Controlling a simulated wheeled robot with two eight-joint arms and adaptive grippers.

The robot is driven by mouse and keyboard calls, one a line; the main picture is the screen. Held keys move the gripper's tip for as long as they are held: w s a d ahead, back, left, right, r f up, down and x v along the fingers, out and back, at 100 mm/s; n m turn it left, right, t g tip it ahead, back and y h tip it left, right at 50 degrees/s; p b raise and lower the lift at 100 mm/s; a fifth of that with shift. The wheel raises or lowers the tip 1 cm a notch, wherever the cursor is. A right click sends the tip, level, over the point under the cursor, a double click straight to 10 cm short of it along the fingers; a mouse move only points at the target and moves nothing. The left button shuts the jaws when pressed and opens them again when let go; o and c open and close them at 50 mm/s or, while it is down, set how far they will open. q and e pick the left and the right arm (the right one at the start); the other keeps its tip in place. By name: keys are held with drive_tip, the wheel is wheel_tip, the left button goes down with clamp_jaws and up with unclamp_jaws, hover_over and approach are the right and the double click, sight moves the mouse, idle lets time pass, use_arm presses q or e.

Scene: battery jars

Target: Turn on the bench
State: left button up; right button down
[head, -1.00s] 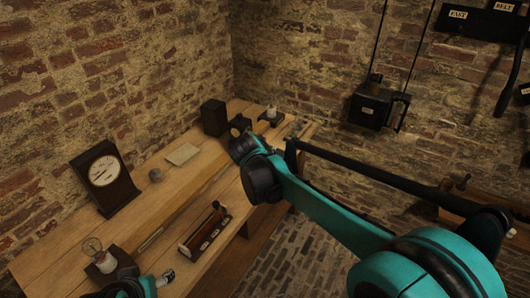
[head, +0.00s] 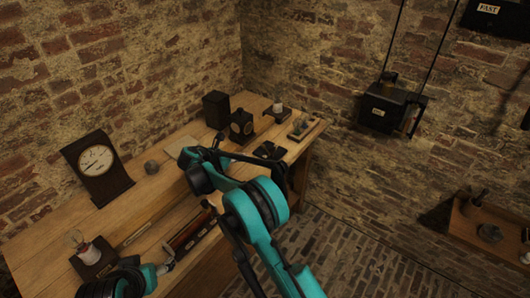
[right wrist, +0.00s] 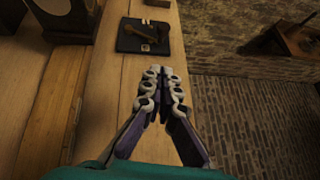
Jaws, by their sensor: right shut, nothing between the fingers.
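The wooden bench (head: 150,205) runs along the left wall. A small dark plate with a lever-like piece on it (head: 268,150) lies near its right edge and also shows in the right wrist view (right wrist: 143,38). My right gripper (right wrist: 161,72) is shut and empty, over the bench top and short of that plate, apart from it. In the head view its fingers are not clear behind my arm. My left gripper (head: 168,265) is low at the left, by the near side of the bench; its fingers are too small to read.
A bulb on a base (head: 92,252), a dial meter (head: 98,165), a long wooden instrument (head: 190,235) partly behind my arm, and a dark box (head: 216,110) stand on the bench. A black switch box (head: 390,106) hangs on the wall. A wooden shelf (head: 490,235) is at right.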

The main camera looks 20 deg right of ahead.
sight(273, 151)
idle(0.3)
drive_tip(key=b+x, duration=0.3)
drive_tip(key=x, duration=0.7)
drive_tip(key=shift+d+f, duration=0.1)
drive_tip(key=shift+f, duration=0.1)
drive_tip(key=shift+w+d+b, duration=0.3)
drive_tip(key=shift+w+d, duration=0.05)
drive_tip(key=shift+d, duration=0.2)
drive_tip(key=shift+w+d+b, duration=0.3)
drive_tip(key=shift+d, duration=0.25)
drive_tip(key=shift+w+d+r, duration=0.1)
drive_tip(key=shift+w+d, duration=0.2)
drive_tip(key=shift+d, duration=0.3)
drive_tip(key=shift+s+d+n+t+y, duration=0.1)
drive_tip(key=shift+d+n+t+y, duration=0.2)
drive_tip(key=shift+d+n+t, duration=0.15)
drive_tip(key=shift+s+d+n+t+y, duration=0.1)
drive_tip(key=shift+d+n+t+y, duration=0.6)
drive_tip(key=shift+d+n, duration=0.25)
drive_tip(key=shift+d+n+t+y, duration=0.4)
drive_tip(key=shift+d+n+t, duration=0.15)
drive_tip(key=shift+d+n, duration=0.3)
drive_tip(key=shift+w+d+n+t+y, duration=0.35)
drive_tip(key=shift+d+n+t+y, duration=0.15)
drive_tip(key=shift+d+n+y, duration=0.25)
drive_tip(key=shift+w+d, duration=0.5)
drive_tip(key=shift+d, duration=0.25)
drive_tip(key=shift+w+d, duration=0.5)
drive_tip(key=shift+d, duration=0.25)
